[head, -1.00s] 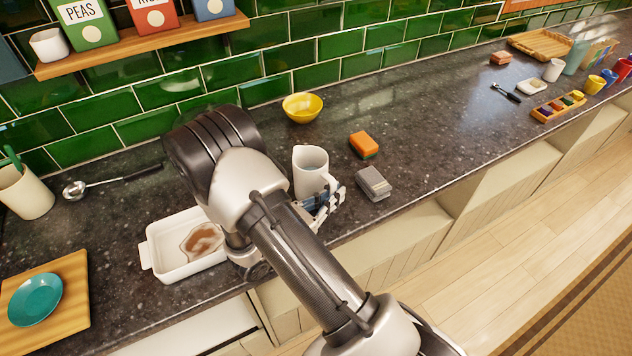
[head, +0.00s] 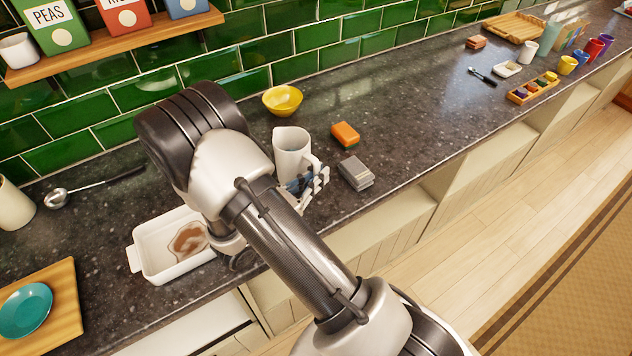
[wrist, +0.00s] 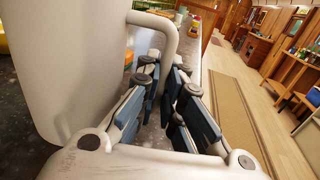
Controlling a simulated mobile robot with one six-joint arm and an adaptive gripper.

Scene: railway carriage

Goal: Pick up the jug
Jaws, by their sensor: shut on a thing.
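The jug (head: 291,150) is off-white, with its handle on the right side, and looks upright in the head view. In the wrist view the jug (wrist: 75,65) fills the left side, and its handle (wrist: 160,22) runs down between my fingers. My gripper (head: 312,183) is shut on the handle; it also shows in the wrist view (wrist: 165,88). My gripper and arm hide the jug's lower part in the head view, so any gap under it is hard to see.
A white dish (head: 152,262) with a brown stain lies left of my arm. A yellow bowl (head: 282,101), an orange sponge (head: 345,133) and a grey block (head: 356,173) lie near the jug.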

